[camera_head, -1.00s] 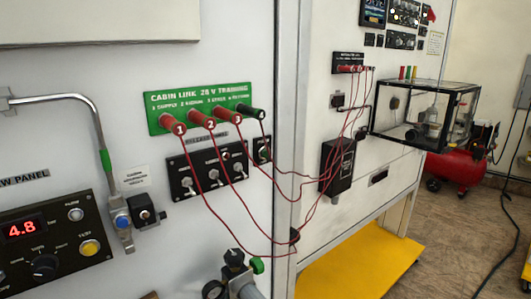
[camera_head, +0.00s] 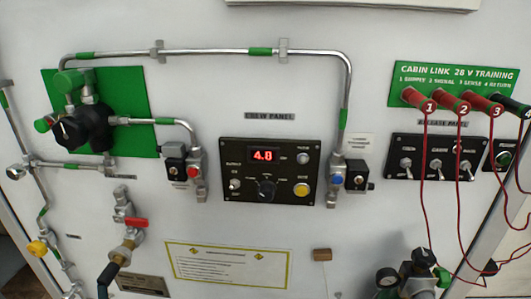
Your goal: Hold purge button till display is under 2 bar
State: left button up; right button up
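The crew panel (camera_head: 232,175) is a black box on the white wall, in the middle of the head view. Its red display (camera_head: 263,155) reads 4.8. A small grey round button (camera_head: 303,158) is at its upper right, and a yellow round button (camera_head: 302,190) is at its lower right. The labels by these buttons are too small to read, so I cannot tell which is the purge button. A black knob (camera_head: 266,188) and a toggle switch (camera_head: 235,185) are on the same panel. Neither of my grippers is in view, and nothing touches the panel.
Metal tubing (camera_head: 215,53) runs above and beside the panel, with valves (camera_head: 337,175) close to its right. A green board (camera_head: 452,85) with red cables is at the right. A regulator (camera_head: 418,268) stands out at the bottom right. The space before the panel is clear.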

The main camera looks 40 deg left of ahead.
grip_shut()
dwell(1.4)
